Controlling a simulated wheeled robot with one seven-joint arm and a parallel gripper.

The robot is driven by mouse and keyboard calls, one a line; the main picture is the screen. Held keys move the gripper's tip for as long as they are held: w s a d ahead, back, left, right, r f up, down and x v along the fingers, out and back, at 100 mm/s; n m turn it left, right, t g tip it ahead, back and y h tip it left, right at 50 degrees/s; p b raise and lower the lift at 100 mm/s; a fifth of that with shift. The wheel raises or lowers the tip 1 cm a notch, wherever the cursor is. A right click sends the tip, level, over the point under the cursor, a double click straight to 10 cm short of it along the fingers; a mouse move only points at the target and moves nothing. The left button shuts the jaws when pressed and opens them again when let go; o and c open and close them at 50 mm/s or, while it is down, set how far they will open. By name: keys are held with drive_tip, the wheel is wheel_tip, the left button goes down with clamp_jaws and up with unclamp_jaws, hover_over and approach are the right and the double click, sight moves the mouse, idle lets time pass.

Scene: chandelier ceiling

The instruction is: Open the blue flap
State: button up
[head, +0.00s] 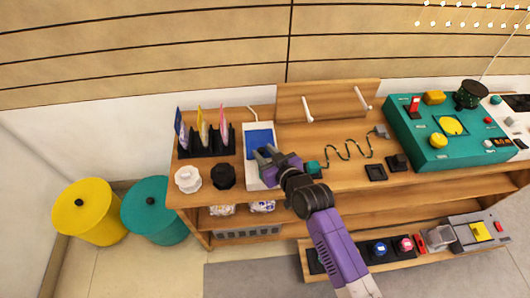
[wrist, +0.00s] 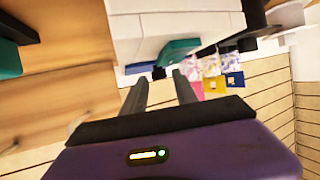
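The blue flap (head: 259,137) is a flat blue panel on a white box (head: 253,179) that stands on the wooden bench. It looks closed or nearly so, but my gripper covers its lower part. My purple gripper (head: 262,153) is over the box at the flap's lower edge; I cannot tell whether it touches. In the wrist view my gripper (wrist: 159,78) has its two grey fingers apart with nothing between them. The white box likely fills the top there (wrist: 165,30); the flap is not clearly recognisable in that view.
Left of the box stand a black rack of coloured cards (head: 205,142), a white knob (head: 188,179) and a black knob (head: 223,177). A wavy wire (head: 350,152) and a teal console (head: 425,125) are to the right. Yellow (head: 85,212) and teal (head: 155,212) bins stand on the floor.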

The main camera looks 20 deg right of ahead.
clamp_jaws()
idle(1.2)
